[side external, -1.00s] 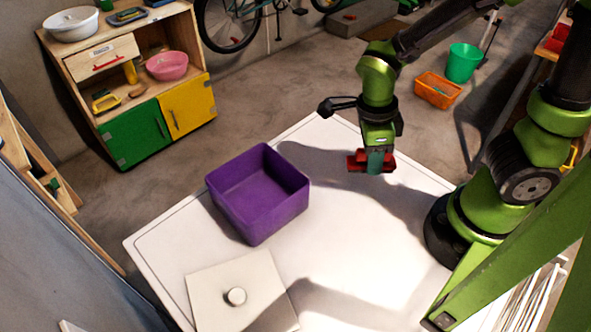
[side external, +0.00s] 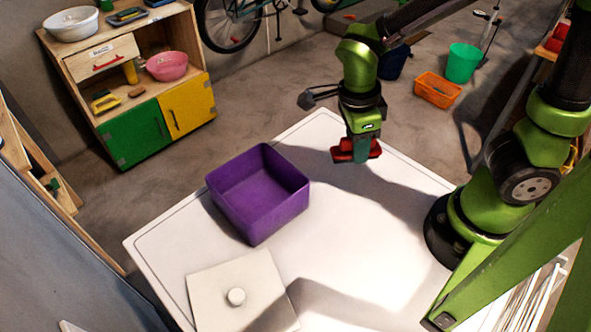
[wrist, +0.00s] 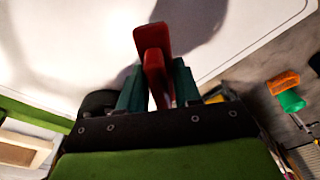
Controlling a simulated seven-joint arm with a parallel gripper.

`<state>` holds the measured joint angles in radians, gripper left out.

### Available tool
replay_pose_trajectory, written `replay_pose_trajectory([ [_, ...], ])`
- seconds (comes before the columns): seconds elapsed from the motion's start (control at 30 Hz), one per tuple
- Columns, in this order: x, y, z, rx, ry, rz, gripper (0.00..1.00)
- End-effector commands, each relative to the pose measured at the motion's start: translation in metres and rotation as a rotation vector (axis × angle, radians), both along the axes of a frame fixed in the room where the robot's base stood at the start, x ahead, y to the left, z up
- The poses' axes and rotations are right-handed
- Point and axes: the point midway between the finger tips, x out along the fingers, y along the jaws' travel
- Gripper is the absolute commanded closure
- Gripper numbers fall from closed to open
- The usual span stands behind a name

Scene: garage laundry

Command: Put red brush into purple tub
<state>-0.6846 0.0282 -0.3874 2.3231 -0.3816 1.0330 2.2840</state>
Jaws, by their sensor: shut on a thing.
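The red brush (side external: 342,152) is held in my gripper (side external: 354,156), above the white table and to the right of the purple tub. In the wrist view the red brush (wrist: 153,50) stands between the two green fingers of my gripper (wrist: 157,85), which are shut on it. The purple tub (side external: 275,215) stands open on the table and its visible inside is empty. The brush and the tub are apart. The tub does not show in the wrist view.
The table to the right of the tub is clear. A wooden cabinet (side external: 123,100) stands behind at the left. An orange basket (side external: 437,92) and green bucket (side external: 463,62) are on the floor.

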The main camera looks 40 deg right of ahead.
Motion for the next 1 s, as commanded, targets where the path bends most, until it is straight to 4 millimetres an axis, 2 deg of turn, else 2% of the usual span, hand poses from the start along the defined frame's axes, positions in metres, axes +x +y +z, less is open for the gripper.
replay_pose_trajectory([
  [0.1,0.036,0.035,0.009,-0.016,-0.008,0.231,1.0],
  [0.2,0.062,0.072,0.014,-0.022,-0.003,0.444,1.0],
  [0.4,0.091,0.138,0.017,-0.008,0.011,0.79,1.0],
  [0.5,0.097,0.159,0.018,0.001,0.017,0.89,1.0],
  [0.63,0.099,0.17,0.008,0.006,0.023,0.951,1.0],
  [0.8,0.099,0.171,-0.024,0.007,0.025,0.958,1.0],
  [1.0,0.1,0.171,-0.046,0.007,0.021,0.955,1.0],
])
